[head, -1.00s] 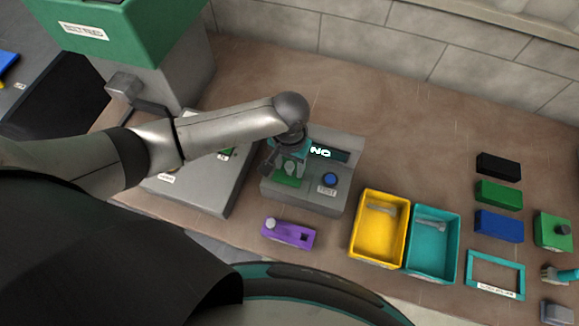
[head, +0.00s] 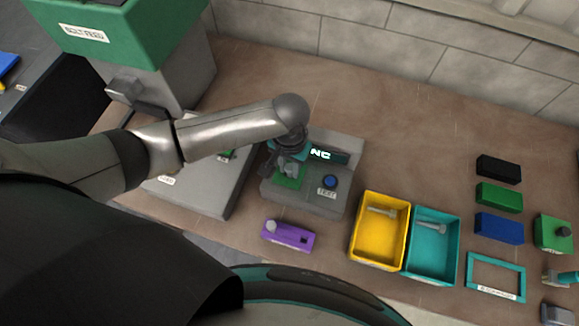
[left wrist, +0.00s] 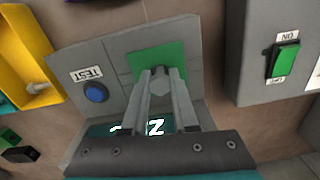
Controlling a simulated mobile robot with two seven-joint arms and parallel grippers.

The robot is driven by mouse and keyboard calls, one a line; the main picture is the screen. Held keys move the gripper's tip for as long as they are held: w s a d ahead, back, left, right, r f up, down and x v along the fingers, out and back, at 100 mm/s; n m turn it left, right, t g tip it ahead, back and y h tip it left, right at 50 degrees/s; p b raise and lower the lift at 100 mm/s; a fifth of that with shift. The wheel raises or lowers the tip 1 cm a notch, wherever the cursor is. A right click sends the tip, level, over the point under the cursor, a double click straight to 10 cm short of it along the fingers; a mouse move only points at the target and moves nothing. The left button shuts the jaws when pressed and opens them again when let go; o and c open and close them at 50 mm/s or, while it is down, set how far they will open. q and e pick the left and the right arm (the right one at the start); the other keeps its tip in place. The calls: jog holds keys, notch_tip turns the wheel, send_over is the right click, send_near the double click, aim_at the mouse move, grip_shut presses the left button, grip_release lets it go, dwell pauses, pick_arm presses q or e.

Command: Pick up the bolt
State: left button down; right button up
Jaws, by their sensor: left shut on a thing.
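My left gripper (head: 284,171) is over the green pad (head: 292,183) of the grey test station (head: 318,201). In the left wrist view, the fingers of this gripper (left wrist: 160,88) are shut on a grey bolt (left wrist: 159,75), whose head shows between the tips in front of the green pad (left wrist: 172,54). Whether the bolt touches the pad I cannot tell. Other bolts lie in the yellow bin (head: 357,240) and the teal bin (head: 455,250). My right gripper is not in view.
The station has a blue button (head: 330,182) and a lit display, partly hidden. A purple block (head: 289,236) lies in front of it. Black, green and blue blocks (head: 498,227) stand at the right beside a teal frame (head: 470,268). The table behind the bins is clear.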

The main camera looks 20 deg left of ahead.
aim_at(290, 167)
pick_arm(q)
notch_tip(290, 167, up, 20)
jog(key=p, duration=0.2)
dwell(0.4)
jog(key=shift+p, duration=1)
jog(key=shift+f, duration=0.1)
